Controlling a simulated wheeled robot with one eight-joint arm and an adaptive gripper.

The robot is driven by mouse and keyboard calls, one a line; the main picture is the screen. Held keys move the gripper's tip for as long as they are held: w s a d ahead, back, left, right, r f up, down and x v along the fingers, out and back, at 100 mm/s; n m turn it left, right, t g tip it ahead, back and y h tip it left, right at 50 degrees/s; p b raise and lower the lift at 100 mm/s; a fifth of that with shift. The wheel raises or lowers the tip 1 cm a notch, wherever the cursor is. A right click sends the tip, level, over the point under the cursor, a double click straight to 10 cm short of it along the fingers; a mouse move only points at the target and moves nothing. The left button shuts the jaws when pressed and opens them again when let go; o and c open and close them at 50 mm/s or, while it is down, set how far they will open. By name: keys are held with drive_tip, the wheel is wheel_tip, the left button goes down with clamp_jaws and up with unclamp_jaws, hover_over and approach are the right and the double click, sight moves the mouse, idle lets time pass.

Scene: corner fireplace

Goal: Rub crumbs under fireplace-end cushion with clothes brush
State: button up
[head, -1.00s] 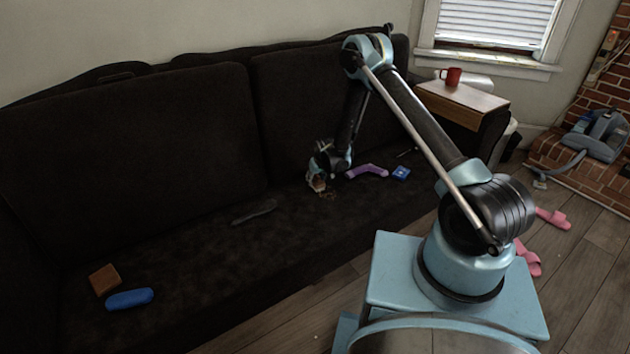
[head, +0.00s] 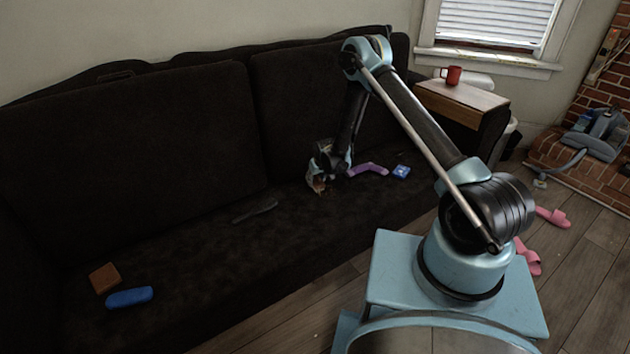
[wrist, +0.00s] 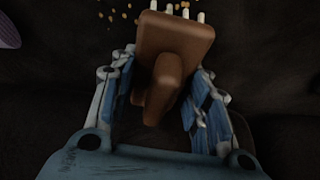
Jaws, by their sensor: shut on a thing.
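My gripper (wrist: 158,100) is shut on the brown clothes brush (wrist: 176,38), whose pale bristles show at its far end in the wrist view. Tan crumbs (wrist: 124,14) lie scattered on the dark seat just beyond and left of the brush. In the head view my gripper (head: 318,180) is low over the seat of the dark sofa (head: 200,235), near its right-hand, fireplace-side part. The brush is small and mostly hidden there. I cannot tell whether the bristles touch the fabric.
A purple angled object (head: 367,169) and a small blue packet (head: 401,171) lie right of my gripper. A dark flat object (head: 255,210), a brown block (head: 104,278) and a blue case (head: 130,297) lie leftward. A red mug (head: 451,75) stands on the wooden armrest tray (head: 462,97).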

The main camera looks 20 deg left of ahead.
drive_tip(key=shift+f, duration=0.55)
drive_tip(key=shift+w, duration=0.1)
